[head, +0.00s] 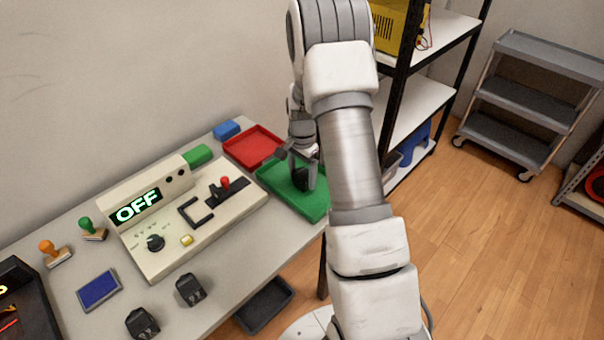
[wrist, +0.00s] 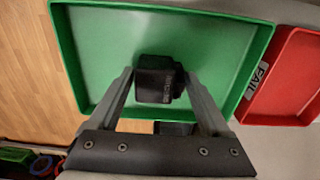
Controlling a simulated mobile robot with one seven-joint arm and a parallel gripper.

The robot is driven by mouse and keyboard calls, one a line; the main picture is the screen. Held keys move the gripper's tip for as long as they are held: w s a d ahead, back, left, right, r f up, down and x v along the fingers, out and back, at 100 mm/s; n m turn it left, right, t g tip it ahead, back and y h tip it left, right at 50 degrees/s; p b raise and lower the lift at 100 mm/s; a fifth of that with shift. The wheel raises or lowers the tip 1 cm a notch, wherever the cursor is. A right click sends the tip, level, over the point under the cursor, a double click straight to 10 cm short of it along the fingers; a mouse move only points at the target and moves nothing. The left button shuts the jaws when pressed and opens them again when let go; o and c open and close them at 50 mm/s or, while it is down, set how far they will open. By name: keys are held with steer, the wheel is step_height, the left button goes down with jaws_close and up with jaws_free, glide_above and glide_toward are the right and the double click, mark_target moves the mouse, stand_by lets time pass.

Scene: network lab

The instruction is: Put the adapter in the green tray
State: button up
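A black adapter (wrist: 155,85) sits between the two fingers of my gripper (wrist: 158,74), which appear closed on its sides. In the head view my gripper (head: 302,172) and the held adapter (head: 301,179) are over the green tray (head: 312,208). The wrist view shows the green tray (wrist: 95,45) behind the adapter, with no other object visible on its floor. I cannot tell whether the adapter touches the tray floor. Two similar black adapters, one (head: 190,290) nearer the device and one (head: 142,323) at the front, stand on the table.
A red tray (head: 254,148), marked FAIL in the wrist view (wrist: 285,85), adjoins the green tray. A beige device (head: 165,255) showing OFF stands to the left. Stamps, a blue pad (head: 98,290) and blue and green blocks are also on the table. A shelf (head: 410,110) stands to the right.

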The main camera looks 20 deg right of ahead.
steer(key=shift+o, duration=0.9)
step_height(320, 180, up, 12)
steer(key=p, duration=0.2)
step_height(320, 180, up, 9)
steer(key=n+t, duration=0.1)
steer(key=n, duration=0.2)
glide_above(302, 172)
steer(key=s+a, duration=0.3)
steer(key=a, duration=0.1)
steer(key=s+a+r+n+t, duration=0.1)
steer(key=s+a+r+n, duration=0.2)
steer(key=s, duration=0.4)
steer(key=s+a+r+n+t, duration=0.2)
steer(key=s+a+r+n, duration=0.1)
steer(key=s, duration=0.5)
steer(key=s+a+r+n+t, duration=0.1)
steer(key=s+a+r+n, duration=0.3)
steer(key=s, duration=0.4)
steer(key=shift+r+n+t, duration=0.3)
steer(key=shift+r+n, duration=0.15)
steer(key=shift+n, duration=0.05)
